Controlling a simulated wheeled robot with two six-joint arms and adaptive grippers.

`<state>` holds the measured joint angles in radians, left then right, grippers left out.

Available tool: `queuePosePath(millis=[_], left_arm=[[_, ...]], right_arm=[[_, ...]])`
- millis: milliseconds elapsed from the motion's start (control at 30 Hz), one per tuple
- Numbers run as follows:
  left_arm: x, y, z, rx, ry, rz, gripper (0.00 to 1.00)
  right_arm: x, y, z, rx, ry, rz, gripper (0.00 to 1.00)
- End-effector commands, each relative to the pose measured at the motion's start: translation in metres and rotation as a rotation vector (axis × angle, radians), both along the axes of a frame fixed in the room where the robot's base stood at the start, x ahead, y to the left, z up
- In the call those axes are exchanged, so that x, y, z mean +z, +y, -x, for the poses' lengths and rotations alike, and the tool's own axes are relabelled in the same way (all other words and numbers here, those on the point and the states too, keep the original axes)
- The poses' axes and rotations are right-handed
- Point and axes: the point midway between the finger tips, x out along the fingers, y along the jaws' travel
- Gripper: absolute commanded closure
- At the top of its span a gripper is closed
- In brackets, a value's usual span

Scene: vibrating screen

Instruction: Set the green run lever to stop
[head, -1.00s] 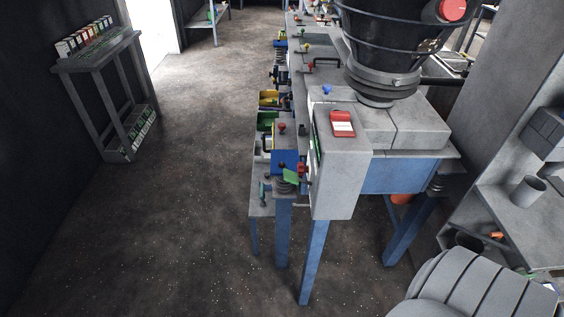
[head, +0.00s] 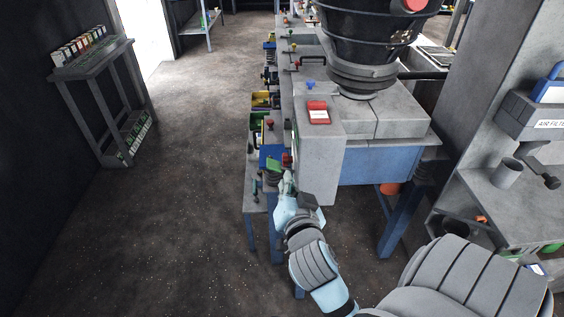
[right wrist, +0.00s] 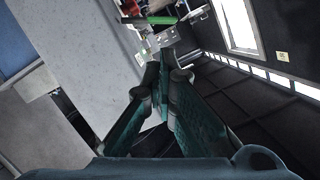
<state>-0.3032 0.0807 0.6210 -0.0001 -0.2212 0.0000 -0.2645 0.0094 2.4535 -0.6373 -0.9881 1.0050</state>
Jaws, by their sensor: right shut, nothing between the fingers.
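The green run lever (head: 273,166) shows small at the left side of the grey control box (head: 322,160), beside a red knob (head: 287,159). Its exact setting is too small to tell. My right gripper (head: 287,178) is shut and empty, just right of and below the green lever. In the head view I cannot tell whether it touches the lever. In the right wrist view the fingers (right wrist: 166,62) come together at their tips with nothing between them. My left gripper is not in view.
A blue-legged bench with several small parts runs along the left side. The floor (head: 160,220) to the left is clear.

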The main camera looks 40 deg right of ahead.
Motion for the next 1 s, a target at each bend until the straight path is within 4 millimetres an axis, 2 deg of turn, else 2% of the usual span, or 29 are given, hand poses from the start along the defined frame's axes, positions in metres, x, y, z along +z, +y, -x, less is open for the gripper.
queuePosePath(millis=[167, 433, 567, 800, 1000], left_arm=[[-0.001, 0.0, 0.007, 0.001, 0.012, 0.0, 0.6], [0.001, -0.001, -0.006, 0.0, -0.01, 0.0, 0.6], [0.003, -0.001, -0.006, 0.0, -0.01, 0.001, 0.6], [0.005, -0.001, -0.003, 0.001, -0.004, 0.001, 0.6], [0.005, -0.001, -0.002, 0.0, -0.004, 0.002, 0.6]], right_arm=[[0.005, -0.001, 0.002, -0.006, -0.014, -0.005, 1.0], [0.003, -0.004, -0.006, -0.003, -0.013, -0.001, 1.0], [0.0, -0.015, -0.022, -0.004, -0.011, 0.002, 1.0], [-0.011, -0.038, -0.061, -0.004, -0.011, -0.001, 1.0], [-0.016, -0.049, -0.08, -0.004, -0.011, -0.002, 1.0]])
